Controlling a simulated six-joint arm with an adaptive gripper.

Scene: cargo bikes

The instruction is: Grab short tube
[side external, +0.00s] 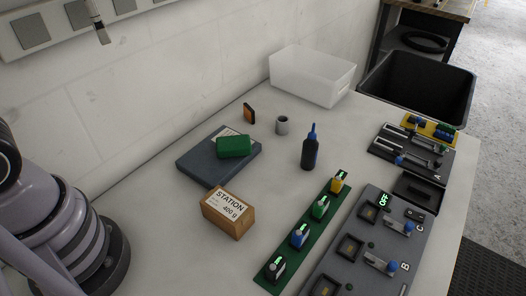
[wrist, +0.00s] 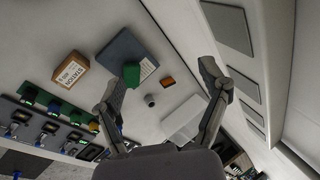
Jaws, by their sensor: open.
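The short tube (side external: 282,126) is a small grey, hollow cylinder standing upright on the white table. It stands between the orange-and-black block and the blue bottle. In the wrist view the short tube (wrist: 151,100) shows small, between my two fingers and well beyond them. My gripper (wrist: 162,76) is open and empty, its fingers wide apart, high above the table. It touches nothing that I can see. In the side view I cannot clearly make out the gripper; a dark, narrow part hangs at the top left.
A dark blue case (side external: 190,165) bears a green block (side external: 233,146). An orange-and-black block (side external: 249,114), a dark blue bottle (side external: 310,150) and a STATION box (side external: 228,212) stand around. A translucent bin (side external: 312,80) is behind. Fixture panels (side external: 345,262) fill the front right.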

